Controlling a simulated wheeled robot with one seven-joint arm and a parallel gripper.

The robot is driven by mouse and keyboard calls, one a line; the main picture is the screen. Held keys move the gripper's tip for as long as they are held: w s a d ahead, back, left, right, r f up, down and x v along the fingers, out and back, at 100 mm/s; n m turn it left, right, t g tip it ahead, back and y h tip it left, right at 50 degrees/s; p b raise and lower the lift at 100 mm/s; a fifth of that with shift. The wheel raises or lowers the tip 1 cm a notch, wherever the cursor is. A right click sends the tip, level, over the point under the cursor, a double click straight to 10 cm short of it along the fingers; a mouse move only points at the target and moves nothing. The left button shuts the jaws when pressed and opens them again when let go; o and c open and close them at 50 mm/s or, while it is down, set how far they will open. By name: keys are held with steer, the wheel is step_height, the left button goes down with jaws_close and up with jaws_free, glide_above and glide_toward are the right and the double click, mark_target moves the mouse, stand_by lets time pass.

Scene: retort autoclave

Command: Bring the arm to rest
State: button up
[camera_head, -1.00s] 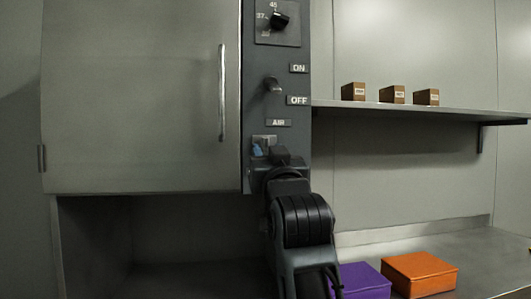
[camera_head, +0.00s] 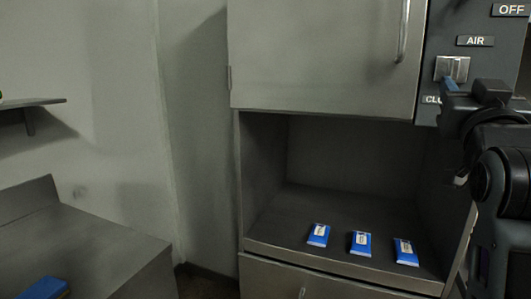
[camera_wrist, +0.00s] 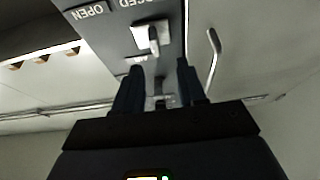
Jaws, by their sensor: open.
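My arm and gripper (camera_head: 455,86) are at the right edge of the head view, raised in front of the control panel (camera_head: 468,22) below the AIR label. In the wrist view my gripper (camera_wrist: 159,88) has its two dark fingers apart with nothing held between them. The panel shows beyond the fingers, with OPEN and CLOSED labels and a lever switch (camera_wrist: 148,38). I cannot tell whether a finger touches the panel. In the head view the switch plate (camera_head: 452,68) is partly behind the gripper.
The closed cabinet door (camera_head: 320,55) has a vertical handle (camera_head: 403,32). Below it, three blue packets (camera_head: 361,243) lie in an open bay. A counter (camera_head: 85,250) with a blue box (camera_head: 44,288) stands at left, under a small shelf (camera_head: 33,103). Wall shelf boxes (camera_wrist: 41,58) show in the wrist view.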

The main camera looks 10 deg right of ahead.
steer(key=s+a+f+n+y, duration=0.2)
steer(key=s+a+f+y, duration=0.15)
steer(key=f, duration=0.65)
steer(key=s+a+f+n+y, duration=0.25)
steer(key=s+f, duration=0.25)
steer(key=f, duration=0.4)
steer(key=s+a+f+n+y, duration=0.2)
steer(key=s+a+f, duration=0.25)
steer(key=f, duration=0.55)
steer(key=s+a+f+g+y, duration=0.1)
steer(key=s+f, duration=0.2)
steer(key=s, duration=0.6)
steer(key=s+a+f+g+y, duration=0.1)
steer(key=s+a+f+g, duration=0.1)
steer(key=s, duration=0.7)
steer(key=s+a+f+g+y, duration=0.1)
steer(key=s+a+f, duration=0.1)
steer(key=s, duration=0.7)
steer(key=shift+s+a+f+m+g, duration=0.15)
steer(key=shift+a+f+m+g, duration=0.15)
steer(key=shift+f, duration=0.6)
